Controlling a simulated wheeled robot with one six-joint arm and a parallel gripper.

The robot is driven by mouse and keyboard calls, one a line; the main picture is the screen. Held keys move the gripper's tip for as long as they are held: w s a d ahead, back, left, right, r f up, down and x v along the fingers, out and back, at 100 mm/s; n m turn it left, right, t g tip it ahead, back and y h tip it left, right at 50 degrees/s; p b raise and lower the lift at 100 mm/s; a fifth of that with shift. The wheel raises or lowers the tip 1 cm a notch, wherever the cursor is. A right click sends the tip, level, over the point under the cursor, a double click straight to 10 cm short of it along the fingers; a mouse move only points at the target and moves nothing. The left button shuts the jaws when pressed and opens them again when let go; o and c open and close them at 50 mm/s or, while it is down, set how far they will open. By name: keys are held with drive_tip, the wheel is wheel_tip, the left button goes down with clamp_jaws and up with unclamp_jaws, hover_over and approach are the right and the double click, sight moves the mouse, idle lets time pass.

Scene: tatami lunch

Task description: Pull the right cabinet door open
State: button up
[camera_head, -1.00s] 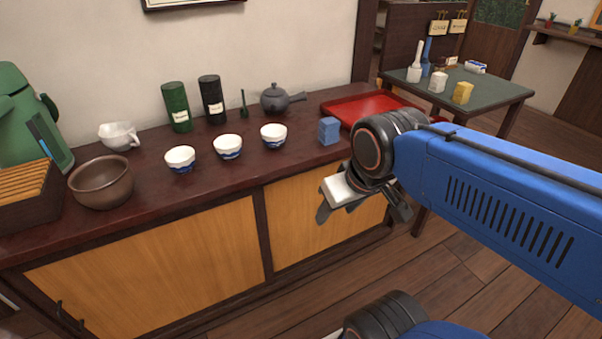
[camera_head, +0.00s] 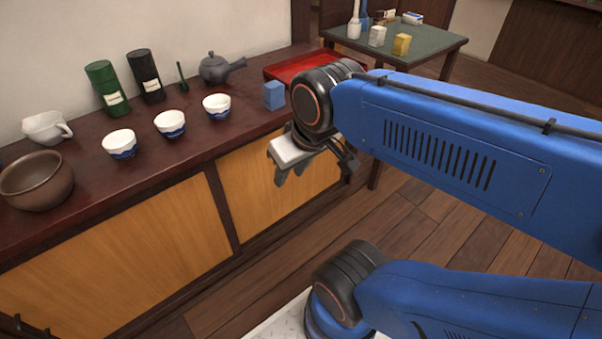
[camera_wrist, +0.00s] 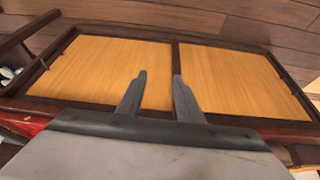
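The right cabinet door (camera_head: 248,190) is a light wood panel in a dark frame, shut, below the dark countertop. In the wrist view, turned round, it seems to be the left panel (camera_wrist: 95,72), on the side of the red tray. A thin dark bar, perhaps its handle (camera_wrist: 62,42), shows at that panel's outer edge. My gripper (camera_head: 292,174) hangs in front of this door in the head view and hides part of it. In the wrist view its fingers (camera_wrist: 160,76) are apart with nothing between them. I see no contact with the door.
The left door (camera_head: 125,245) is shut too, with dark handle posts (camera_head: 30,326) at its lower left. Cups (camera_head: 170,124), a bowl (camera_head: 38,180), a teapot (camera_head: 215,68), a blue block (camera_head: 274,95) and a red tray (camera_head: 290,68) stand on top. Wood floor (camera_head: 410,215) lies clear in front.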

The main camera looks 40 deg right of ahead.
drive_tip(key=w+f+m+g+y, duration=0.4)
drive_tip(key=w+f+m+y, duration=0.3)
drive_tip(key=w+f+m, duration=0.1)
drive_tip(key=w+d+f+m+t+y, duration=0.2)
drive_tip(key=w+d+f+m+t, duration=0.1)
drive_tip(key=w+d+m, duration=0.3)
drive_tip(key=w+d+f+m+t+y, duration=0.2)
drive_tip(key=w+d+m+t, duration=0.25)
drive_tip(key=d, duration=0.35)
drive_tip(key=d+f+m+t+h, duration=0.25)
drive_tip(key=d+f+m, duration=0.2)
drive_tip(key=d, duration=0.45)
drive_tip(key=d+f+m+t+h, duration=0.1)
drive_tip(key=d+f+m+t, duration=0.3)
drive_tip(key=d, duration=0.5)
drive_tip(key=s+d+f+m+t+h, duration=0.2)
drive_tip(key=s+d+f+m+h, duration=0.3)
drive_tip(key=d, duration=0.3)
drive_tip(key=s+d+f+m+t+h, duration=0.1)
drive_tip(key=s+d+f+m+h, duration=0.45)
drive_tip(key=d, duration=0.25)
drive_tip(key=w+d, duration=0.1)
drive_tip(key=w, duration=0.4)
drive_tip(key=w+d, duration=0.1)
drive_tip(key=w, duration=0.5)
drive_tip(key=w+d, duration=0.1)
drive_tip(key=w, duration=0.5)
drive_tip(key=shift+d, duration=0.15)
